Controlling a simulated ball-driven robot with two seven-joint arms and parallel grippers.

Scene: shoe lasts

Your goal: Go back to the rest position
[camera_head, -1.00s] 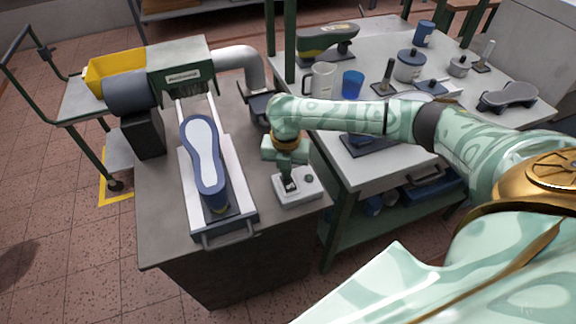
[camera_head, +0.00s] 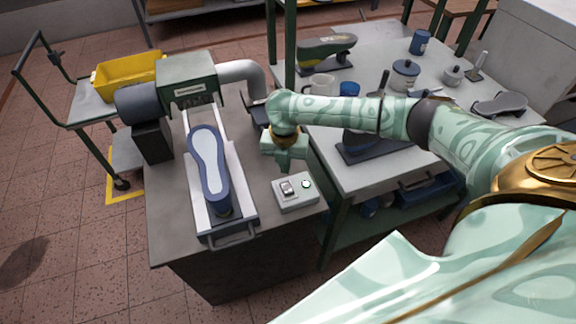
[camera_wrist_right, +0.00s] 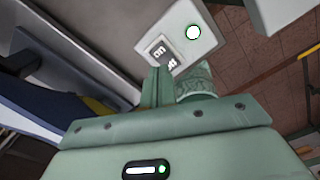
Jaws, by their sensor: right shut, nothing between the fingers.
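My right gripper (camera_head: 285,167) is shut and empty. It hangs just above and behind the grey switch box (camera_head: 299,203), apart from it. In the right wrist view the shut fingers (camera_wrist_right: 172,76) point towards the box (camera_wrist_right: 205,50). The box carries a rocker switch (camera_head: 288,188) and a round lamp (camera_head: 306,184) that glows pale green-white. The rocker (camera_wrist_right: 162,54) and the lit lamp (camera_wrist_right: 194,32) also show in the right wrist view. My left gripper is not in view.
Left of the gripper, a blue shoe last (camera_head: 222,184) lies on a white slide in front of a grey-green machine (camera_head: 188,80). A workbench (camera_head: 340,178) with cups, pots and tools stands to the right. A yellow bin (camera_head: 128,72) sits on a cart at the back left.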

